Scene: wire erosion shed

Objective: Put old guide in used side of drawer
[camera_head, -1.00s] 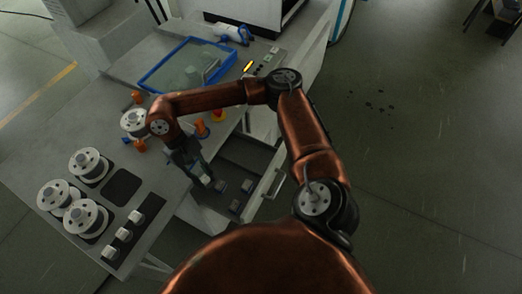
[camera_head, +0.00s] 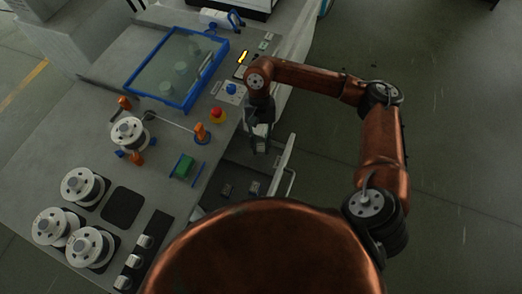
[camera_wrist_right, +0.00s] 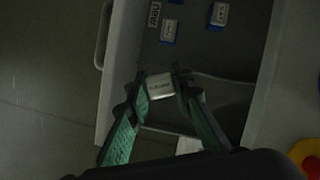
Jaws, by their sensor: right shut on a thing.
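My right gripper (camera_head: 260,146) hangs over the open drawer (camera_head: 238,171) at the table's right side. In the wrist view the right gripper (camera_wrist_right: 160,88) is shut on a small pale metal block, the guide (camera_wrist_right: 160,86), with faint dark marking on its face. The guide is above the drawer (camera_wrist_right: 188,62), near a cross divider (camera_wrist_right: 222,78). Beyond the divider lie two pale-and-blue guides (camera_wrist_right: 169,31) (camera_wrist_right: 218,14), beside a printed label (camera_wrist_right: 154,14). The compartment nearer the gripper looks empty where it shows; the fingers hide part of it. My left gripper is out of view.
The drawer's handle (camera_head: 291,182) sticks out at its right. On the table are a blue-framed tank (camera_head: 178,68), a red button (camera_head: 217,115), a green block (camera_head: 184,166), orange posts (camera_head: 200,133) and several white spools (camera_head: 82,186). Open floor lies to the right.

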